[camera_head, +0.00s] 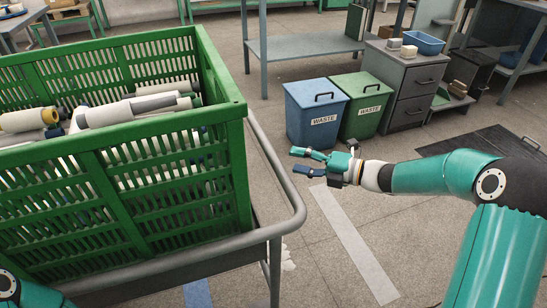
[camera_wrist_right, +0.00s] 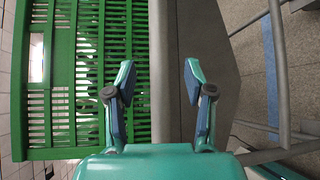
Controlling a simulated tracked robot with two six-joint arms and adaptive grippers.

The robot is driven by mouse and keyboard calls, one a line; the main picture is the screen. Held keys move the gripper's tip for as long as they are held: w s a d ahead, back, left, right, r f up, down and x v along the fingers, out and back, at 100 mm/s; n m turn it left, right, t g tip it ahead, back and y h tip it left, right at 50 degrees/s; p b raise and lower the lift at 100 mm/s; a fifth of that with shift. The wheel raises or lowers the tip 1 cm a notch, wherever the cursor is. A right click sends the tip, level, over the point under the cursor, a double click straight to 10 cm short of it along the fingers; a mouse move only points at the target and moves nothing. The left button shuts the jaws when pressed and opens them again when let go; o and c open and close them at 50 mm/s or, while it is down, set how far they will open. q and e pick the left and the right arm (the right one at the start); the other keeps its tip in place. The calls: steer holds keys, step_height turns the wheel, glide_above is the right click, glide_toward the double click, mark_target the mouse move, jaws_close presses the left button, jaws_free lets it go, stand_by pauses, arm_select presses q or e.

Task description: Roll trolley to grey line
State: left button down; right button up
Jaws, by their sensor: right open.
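The trolley (camera_head: 283,228) stands at the left, with a grey tubular rail curving around its near right corner. It carries a large green slatted crate (camera_head: 125,133) holding several yarn cones and tubes. A pale grey line (camera_head: 352,243) lies on the floor to the right of the trolley. My right gripper (camera_head: 298,160) is open and empty, to the right of the rail in the picture and apart from it. In the right wrist view my open fingers (camera_wrist_right: 159,75) show in front of the crate's side and the trolley's grey edge (camera_wrist_right: 172,70). My left gripper is out of view.
A blue waste bin (camera_head: 305,112) and a green waste bin (camera_head: 361,105) stand beyond the right gripper, beside a grey drawer cabinet (camera_head: 408,88). A blue floor line (camera_head: 197,295) shows under the trolley. A dark mat (camera_head: 492,150) lies at the right.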

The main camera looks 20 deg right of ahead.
mark_target(270, 155)
steer(key=b+x, duration=0.1)
steer(key=x, duration=0.7)
steer(key=shift+w+a+b, duration=0.2)
steer(key=shift+a+b, duration=0.05)
steer(key=shift+b, duration=0.1)
